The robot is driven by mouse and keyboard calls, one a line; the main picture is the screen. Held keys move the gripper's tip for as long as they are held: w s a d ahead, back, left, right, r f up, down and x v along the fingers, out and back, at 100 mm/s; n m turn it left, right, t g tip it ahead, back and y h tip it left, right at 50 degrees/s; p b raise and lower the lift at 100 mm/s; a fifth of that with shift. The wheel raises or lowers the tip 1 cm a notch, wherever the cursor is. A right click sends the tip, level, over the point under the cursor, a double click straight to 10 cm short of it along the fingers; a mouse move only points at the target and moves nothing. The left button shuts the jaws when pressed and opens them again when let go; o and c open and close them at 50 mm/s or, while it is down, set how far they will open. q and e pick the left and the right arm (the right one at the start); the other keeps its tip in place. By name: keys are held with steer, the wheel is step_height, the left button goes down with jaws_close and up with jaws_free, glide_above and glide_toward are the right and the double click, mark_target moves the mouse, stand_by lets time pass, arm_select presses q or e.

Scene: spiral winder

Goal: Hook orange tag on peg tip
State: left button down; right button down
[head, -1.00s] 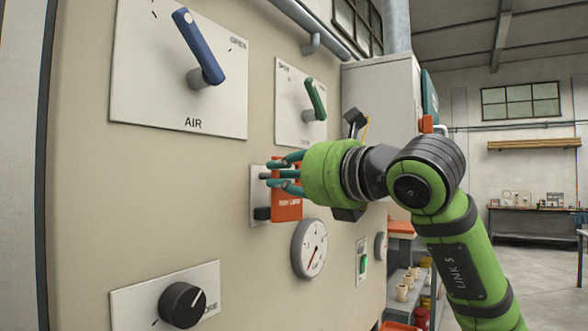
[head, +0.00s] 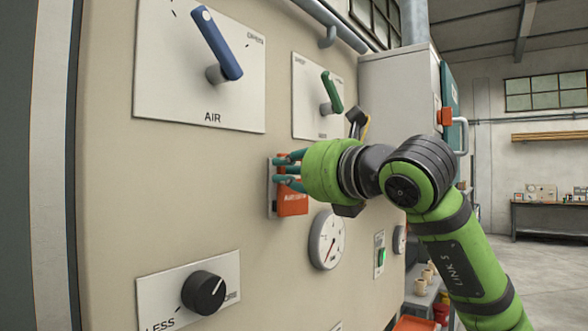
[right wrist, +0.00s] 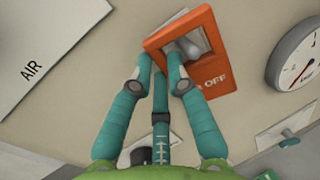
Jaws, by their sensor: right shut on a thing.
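The orange tag (head: 292,203) is in front of a small pale plate (head: 271,196) on the beige panel in the head view. It also shows in the right wrist view (right wrist: 222,82), with a square opening in its upper part. My right gripper (head: 283,168) has its teal fingers shut on the tag; in the right wrist view the fingertips (right wrist: 160,62) are at its left edge. A grey metal peg (right wrist: 184,46) shows within the tag's opening; I cannot tell whether its tip passes through. My left gripper is not in view.
A blue AIR lever (head: 217,45) and a green lever (head: 332,92) stand out above the tag. A round gauge (head: 327,240) sits just below right, and a black knob (head: 203,292) is lower left. The panel left of the tag is bare.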

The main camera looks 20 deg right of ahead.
steer(key=shift+w+a+f, duration=0.15)
steer(key=shift+f, duration=0.2)
